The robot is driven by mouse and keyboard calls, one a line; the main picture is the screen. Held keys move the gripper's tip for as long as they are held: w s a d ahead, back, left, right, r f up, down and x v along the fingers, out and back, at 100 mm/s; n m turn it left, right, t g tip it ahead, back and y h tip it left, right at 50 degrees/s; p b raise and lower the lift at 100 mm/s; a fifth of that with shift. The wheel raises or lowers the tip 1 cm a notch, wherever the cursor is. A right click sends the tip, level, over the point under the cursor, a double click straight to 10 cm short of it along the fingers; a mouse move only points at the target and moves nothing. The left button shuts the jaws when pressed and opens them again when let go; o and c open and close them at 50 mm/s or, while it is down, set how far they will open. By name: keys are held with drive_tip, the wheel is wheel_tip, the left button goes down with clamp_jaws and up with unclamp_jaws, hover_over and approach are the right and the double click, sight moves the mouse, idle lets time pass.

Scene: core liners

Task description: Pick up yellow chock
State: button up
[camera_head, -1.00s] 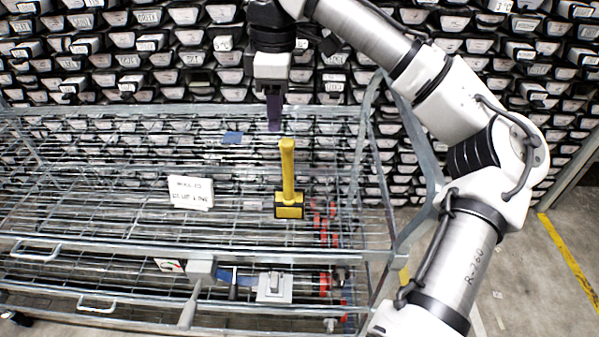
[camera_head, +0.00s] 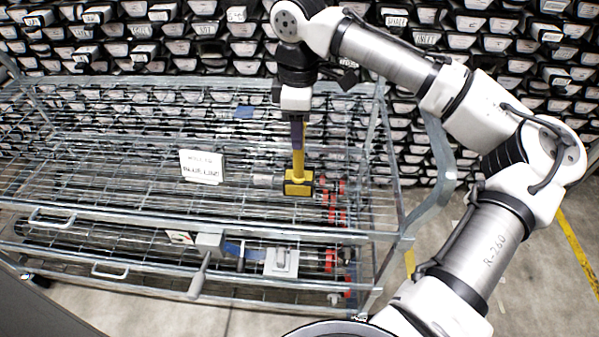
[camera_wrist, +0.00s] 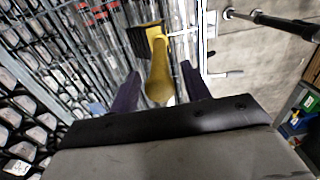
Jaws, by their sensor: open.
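The yellow chock (camera_head: 298,182) has a yellow and black block at the bottom and a yellow handle standing up from it. It stands upright on the wire top shelf of the cart (camera_head: 120,200), near its right end. My gripper (camera_head: 297,135) points down at the upper part of the handle. In the wrist view the handle of the chock (camera_wrist: 159,75) lies between the two dark purple fingers of my gripper (camera_wrist: 160,90), with gaps on both sides. The fingers are open and hold nothing.
A white sign (camera_head: 202,167) stands on the shelf left of the chock. A blue piece (camera_head: 244,112) lies farther back. The lower shelf holds a grey and white box (camera_head: 281,262) and red parts. Racks of core trays (camera_head: 180,40) fill the back.

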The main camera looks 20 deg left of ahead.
wheel_tip(320, 180, down, 3)
drive_tip(key=shift+c, duration=0.5)
clamp_jaws()
drive_tip(key=shift+r, duration=0.1)
idle(0.9)
